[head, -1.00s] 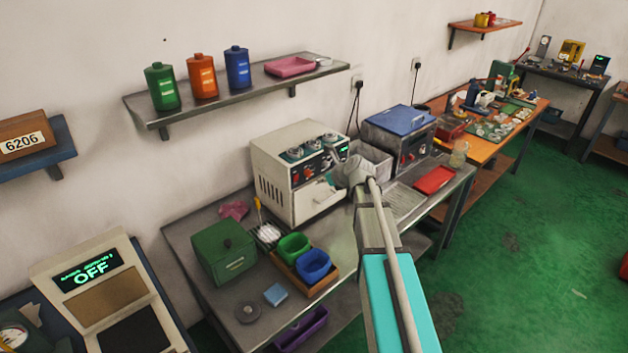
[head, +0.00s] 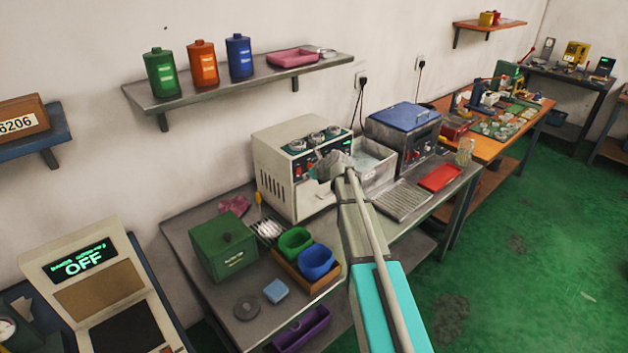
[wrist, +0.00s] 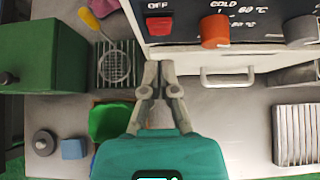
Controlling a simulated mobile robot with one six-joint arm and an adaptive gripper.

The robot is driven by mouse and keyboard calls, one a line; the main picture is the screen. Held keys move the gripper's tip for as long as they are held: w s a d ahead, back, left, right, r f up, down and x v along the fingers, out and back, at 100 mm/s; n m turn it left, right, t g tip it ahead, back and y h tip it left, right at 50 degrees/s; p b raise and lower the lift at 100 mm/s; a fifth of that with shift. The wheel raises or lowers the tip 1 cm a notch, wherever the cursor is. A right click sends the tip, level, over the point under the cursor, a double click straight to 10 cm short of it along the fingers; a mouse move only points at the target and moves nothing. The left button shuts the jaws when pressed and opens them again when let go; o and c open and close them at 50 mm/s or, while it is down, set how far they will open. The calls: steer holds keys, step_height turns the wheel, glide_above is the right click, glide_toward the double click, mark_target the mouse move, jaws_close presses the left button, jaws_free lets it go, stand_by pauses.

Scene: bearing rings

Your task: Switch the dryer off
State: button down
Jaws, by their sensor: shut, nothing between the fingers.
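The dryer, a cream box (head: 272,176) with a dark control panel and round knobs on top, stands on the metal bench in the head view. The wrist view shows its panel close up: a red switch (wrist: 159,26) under the word OFF, an orange knob (wrist: 215,30) by COLD and 60 °C marks, and a grey knob (wrist: 301,29). My gripper (wrist: 160,65) is shut and empty, its tips just below the red switch in the picture; contact cannot be told. In the head view my arm hides part of the dryer's front and the fingers are not clear.
A green box (head: 222,247), a wire rack with a strainer (wrist: 114,66), and green and blue bins (head: 315,262) stand left of my arm. A blue-lidded machine (head: 402,135) stands right of the dryer. A metal shelf (head: 220,83) hangs above. The dryer's handle (wrist: 227,80) juts out.

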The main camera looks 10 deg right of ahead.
mark_target(298, 171)
steer(key=shift+w+a+r, duration=0.15)
steer(key=shift+w+a, duration=0.15)
steer(key=shift+w, duration=0.3)
steer(key=shift+w+a+r, duration=0.1)
steer(key=shift+w+a, duration=0.2)
steer(key=shift+w, duration=0.25)
